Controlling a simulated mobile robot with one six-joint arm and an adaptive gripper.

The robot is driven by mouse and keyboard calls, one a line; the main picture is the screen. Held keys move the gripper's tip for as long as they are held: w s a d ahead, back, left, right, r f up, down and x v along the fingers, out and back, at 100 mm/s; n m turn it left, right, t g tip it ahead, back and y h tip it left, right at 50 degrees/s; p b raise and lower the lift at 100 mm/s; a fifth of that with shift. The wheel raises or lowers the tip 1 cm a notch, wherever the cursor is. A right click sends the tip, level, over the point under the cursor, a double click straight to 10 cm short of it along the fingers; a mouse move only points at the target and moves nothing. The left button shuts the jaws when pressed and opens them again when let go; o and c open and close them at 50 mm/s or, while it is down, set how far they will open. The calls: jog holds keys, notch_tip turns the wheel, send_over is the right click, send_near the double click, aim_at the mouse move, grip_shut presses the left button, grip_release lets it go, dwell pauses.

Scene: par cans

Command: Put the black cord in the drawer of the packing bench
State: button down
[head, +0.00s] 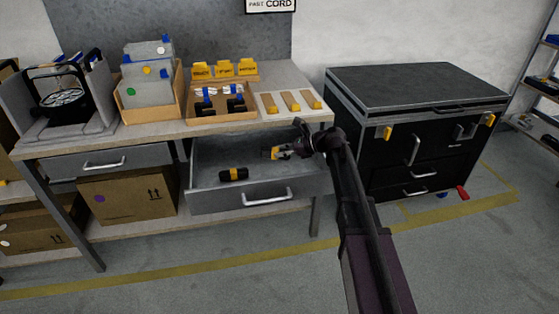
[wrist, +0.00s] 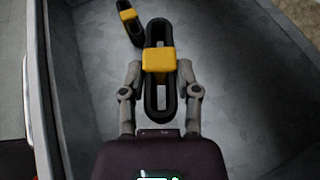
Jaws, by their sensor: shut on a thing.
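The black cord (wrist: 159,60) is a long black loop bundle with a yellow band around its middle. My gripper (wrist: 160,75) is shut on it, one finger on each side of the band. In the head view my gripper (head: 282,151) is over the right part of the open drawer (head: 268,196) of the packing bench (head: 165,130). A second black bundle with a yellow band (head: 233,174) lies in the drawer, left of my gripper; it also shows at the top of the wrist view (wrist: 130,20). I cannot tell whether the held cord touches the drawer floor.
The bench top carries a cardboard box of grey cases (head: 148,85), a tray of black items (head: 222,115) and a pale board (head: 290,105). A black cabinet (head: 415,130) stands at the right. Much of the drawer floor is bare.

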aim_at(281, 159)
jog(key=shift+f+b, duration=1.75)
jog(key=shift+f, duration=0.1)
jog(key=shift+f+b, duration=0.45)
jog(key=shift+f, duration=0.05)
jog(key=shift+s, duration=0.1)
jog(key=shift+c, duration=1.7)
grip_release()
jog(key=shift+s, duration=0.1)
jog(key=shift+r, duration=0.25)
